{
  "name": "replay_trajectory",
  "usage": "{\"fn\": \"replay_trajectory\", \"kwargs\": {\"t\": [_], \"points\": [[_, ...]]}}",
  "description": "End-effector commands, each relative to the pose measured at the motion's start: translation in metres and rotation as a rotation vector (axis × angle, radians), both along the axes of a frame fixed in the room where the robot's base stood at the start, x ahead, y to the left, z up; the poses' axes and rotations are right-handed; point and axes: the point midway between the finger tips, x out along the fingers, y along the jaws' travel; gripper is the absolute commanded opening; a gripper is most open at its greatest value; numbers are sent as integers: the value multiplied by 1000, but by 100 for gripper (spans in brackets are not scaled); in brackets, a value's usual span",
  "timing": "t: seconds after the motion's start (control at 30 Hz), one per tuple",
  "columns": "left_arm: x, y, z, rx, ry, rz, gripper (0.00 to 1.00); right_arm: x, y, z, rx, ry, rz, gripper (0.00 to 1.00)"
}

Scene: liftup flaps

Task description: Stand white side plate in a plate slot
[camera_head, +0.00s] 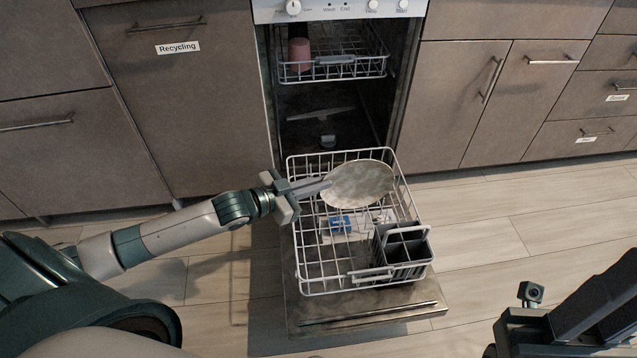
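A pale, round side plate (361,184) is over the back part of the white wire lower rack (311,284). My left gripper (312,187) reaches in from the left and is shut on the plate's left edge. The plate looks tilted, with its broad face towards the camera. I cannot tell whether its lower edge touches the rack. The slot wires behind the plate are hidden by it. My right gripper (530,293) may be the dark part at the lower right; its fingers do not show clearly.
The dishwasher door (380,326) is folded down with the lower rack pulled out above it. A dark cutlery basket (402,250) stands at the rack's front right. The upper rack (340,68) holds a pink cup (299,54). Closed cabinets stand on both sides.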

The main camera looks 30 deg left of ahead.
Motion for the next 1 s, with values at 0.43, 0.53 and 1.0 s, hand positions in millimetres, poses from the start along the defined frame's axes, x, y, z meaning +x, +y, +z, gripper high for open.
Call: {"fn": "replay_trajectory", "kwargs": {"t": [0.43, 0.53, 1.0], "points": [[0, 0, -5, -1, -2, 0, 0, 0, 0, -3, 0, 0, 0, 24], [0, 0, -7, -1, -2, 0, 0, 0, 0, -3, 0, 0, 0, 24], [0, 0, -16, -2, -3, 0, 0, 0, 0, -7, 0, 0, 0, 24]]}}
